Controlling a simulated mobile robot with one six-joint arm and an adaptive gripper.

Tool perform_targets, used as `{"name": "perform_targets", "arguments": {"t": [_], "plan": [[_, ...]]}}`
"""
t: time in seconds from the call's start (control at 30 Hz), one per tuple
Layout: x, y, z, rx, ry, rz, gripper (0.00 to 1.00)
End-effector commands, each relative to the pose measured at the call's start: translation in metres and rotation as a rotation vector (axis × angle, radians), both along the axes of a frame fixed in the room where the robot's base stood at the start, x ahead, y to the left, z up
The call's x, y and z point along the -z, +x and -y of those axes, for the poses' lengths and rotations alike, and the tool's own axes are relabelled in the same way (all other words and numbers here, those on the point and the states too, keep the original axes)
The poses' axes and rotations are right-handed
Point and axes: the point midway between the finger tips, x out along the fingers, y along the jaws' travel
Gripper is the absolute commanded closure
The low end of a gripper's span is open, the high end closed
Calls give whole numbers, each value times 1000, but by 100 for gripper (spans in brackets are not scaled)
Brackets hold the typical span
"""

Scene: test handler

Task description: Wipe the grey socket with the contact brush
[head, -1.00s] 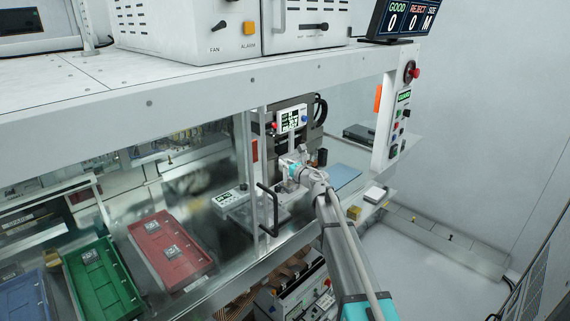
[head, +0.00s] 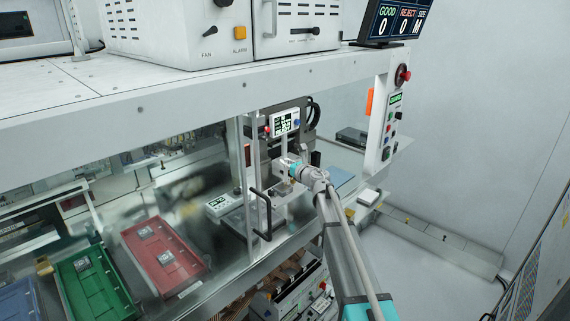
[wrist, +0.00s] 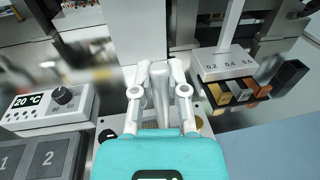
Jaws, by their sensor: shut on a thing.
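My gripper (wrist: 160,72) reaches into the test handler, seen from above in the wrist view, with its teal body at the bottom. Its two white-grey fingers are shut on a slim pale upright piece between them, which looks like the contact brush (wrist: 160,88). The brush's lower end is hidden by my gripper. In the head view my gripper (head: 288,176) is small, in front of the machine's column, below the little display. I cannot make out the grey socket; the area under my gripper is hidden.
A box reading 20 °C (wrist: 50,104) stands left of my gripper. A blue mat (wrist: 270,140) lies clear. A black door handle (head: 263,215) is near my arm.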

Motion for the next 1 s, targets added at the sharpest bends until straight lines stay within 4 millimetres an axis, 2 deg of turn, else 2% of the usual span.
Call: {"name": "perform_targets", "arguments": {"t": [0.47,1.0], "plan": [[1,-1,-1,0,0,0,100],[2,-26,-20,-1,0,0,100]]}}
